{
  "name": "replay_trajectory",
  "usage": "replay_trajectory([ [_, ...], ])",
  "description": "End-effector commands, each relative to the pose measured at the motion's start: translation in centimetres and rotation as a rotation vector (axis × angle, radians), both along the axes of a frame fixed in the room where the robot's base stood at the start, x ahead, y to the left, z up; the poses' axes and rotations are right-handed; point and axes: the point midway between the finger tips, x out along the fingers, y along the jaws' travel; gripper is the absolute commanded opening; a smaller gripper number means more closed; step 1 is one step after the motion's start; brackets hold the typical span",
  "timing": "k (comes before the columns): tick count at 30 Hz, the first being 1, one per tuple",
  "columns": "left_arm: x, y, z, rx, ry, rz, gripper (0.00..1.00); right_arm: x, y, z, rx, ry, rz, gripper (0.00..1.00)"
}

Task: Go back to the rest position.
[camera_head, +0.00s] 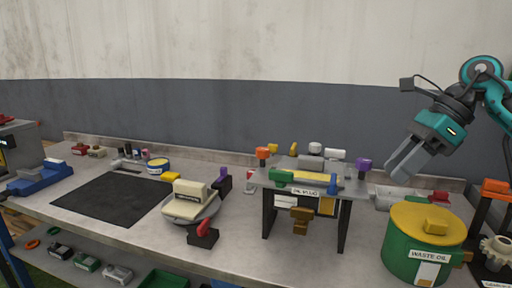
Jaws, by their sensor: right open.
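My right gripper (408,160) is at the right of the head view, on a teal arm that comes in from the right edge. Its grey fingers point down and to the left, are open and look empty. It hangs in the air above the back right of the workbench, higher than the green waste oil can (409,258) with its yellow lid. It seems to touch nothing. My left gripper is not in the view.
A cream-coloured device on a round turntable (191,202) stands mid-bench. A small raised stand (344,214) labelled "OIL PLUG" holds several parts. A black mat (112,199) lies at left, near a blue vise (40,178). An orange frame (494,187) stands at far right.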

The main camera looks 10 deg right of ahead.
Motion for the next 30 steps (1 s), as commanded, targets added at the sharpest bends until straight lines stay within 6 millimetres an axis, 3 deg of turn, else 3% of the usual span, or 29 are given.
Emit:
replay_trajectory([
  [1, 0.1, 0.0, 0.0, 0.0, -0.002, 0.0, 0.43, 0.6, 2.4, -1.5, 0.07, 0.017, 0.019, 0.4],
  [9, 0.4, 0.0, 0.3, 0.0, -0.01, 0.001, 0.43, 1.6, 15.4, -6.9, 0.612, 0.173, -0.023, 0.4],
  [12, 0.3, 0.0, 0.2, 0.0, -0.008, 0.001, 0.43, 1.4, 19.2, -8.2, 0.852, 0.285, -0.105, 0.4],
  [15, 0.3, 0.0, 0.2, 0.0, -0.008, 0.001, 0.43, 1.3, 21.7, -9.3, 1.088, 0.422, -0.228, 0.4],
  [18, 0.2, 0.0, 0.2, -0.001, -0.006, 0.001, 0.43, 1.5, 23.0, -10.8, 1.311, 0.577, -0.39, 0.4],
  [23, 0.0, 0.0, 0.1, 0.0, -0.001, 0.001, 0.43, 1.7, 22.8, -14.9, 1.63, 0.854, -0.728, 0.4],
  [26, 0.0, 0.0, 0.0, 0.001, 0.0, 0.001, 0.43, 1.3, 21.8, -18.8, 1.798, 1.035, -0.987, 0.4],
  [30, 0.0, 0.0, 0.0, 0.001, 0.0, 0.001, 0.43, -1.0, 19.9, -26.1, 1.976, 1.292, -1.411, 0.4],
])
